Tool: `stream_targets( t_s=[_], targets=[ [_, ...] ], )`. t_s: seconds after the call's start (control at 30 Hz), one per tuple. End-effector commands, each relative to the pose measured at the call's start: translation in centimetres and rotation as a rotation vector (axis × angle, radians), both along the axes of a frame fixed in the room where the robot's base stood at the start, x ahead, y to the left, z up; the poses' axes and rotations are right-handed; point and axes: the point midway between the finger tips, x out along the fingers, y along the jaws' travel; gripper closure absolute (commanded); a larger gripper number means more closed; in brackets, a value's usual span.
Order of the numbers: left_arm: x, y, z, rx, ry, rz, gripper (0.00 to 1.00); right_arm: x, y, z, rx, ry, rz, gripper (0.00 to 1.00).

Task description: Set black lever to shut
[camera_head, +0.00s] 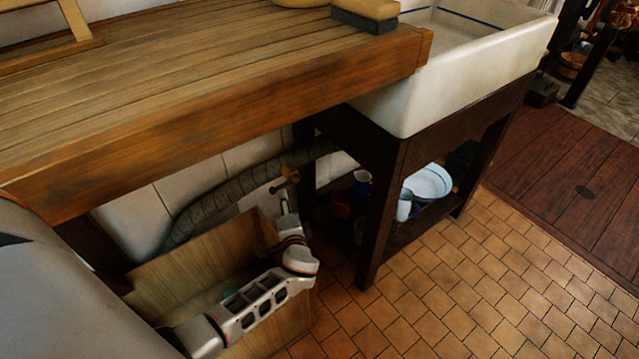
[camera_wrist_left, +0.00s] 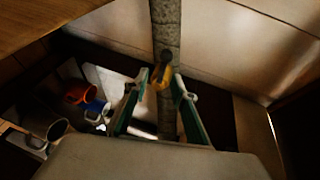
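Under the wooden counter, a brass-coloured fitting (camera_head: 289,174) sits by a thick grey wrapped pipe (camera_head: 205,205). In the left wrist view the fitting (camera_wrist_left: 163,78) is yellow, with a small dark round piece (camera_wrist_left: 166,57) at its far end, against the pipe (camera_wrist_left: 166,25). This dark piece may be the black lever; its setting cannot be read. My left gripper (camera_wrist_left: 162,82) has its two fingers apart, with the fitting showing between the tips. Whether they touch it cannot be told. In the head view the left gripper (camera_head: 284,207) is just below the fitting. My right gripper is not in view.
The wooden counter (camera_head: 190,80) overhangs my left arm. A wooden crate (camera_head: 190,250) stands below, close to the arm. Right of it are a dark table leg (camera_head: 377,215) and a white sink (camera_head: 430,85). An orange mug (camera_wrist_left: 77,93) and a blue mug (camera_wrist_left: 95,109) stand nearby.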

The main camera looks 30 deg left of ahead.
Motion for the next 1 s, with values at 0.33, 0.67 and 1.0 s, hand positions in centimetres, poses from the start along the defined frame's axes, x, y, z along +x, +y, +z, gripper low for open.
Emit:
stream_targets(
  t_s=[0.33,0.67,1.0],
  targets=[
    [3.0,2.9,-0.5,0.016,-0.006,0.003,0.74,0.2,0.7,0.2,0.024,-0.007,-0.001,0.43],
    [5.5,5.3,-1.2,0.013,-0.004,0.002,0.74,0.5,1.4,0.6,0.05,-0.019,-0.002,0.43],
    [5.8,5.5,-1.0,0.012,-0.007,0.002,0.79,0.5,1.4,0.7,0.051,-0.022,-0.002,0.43]
  ],
)
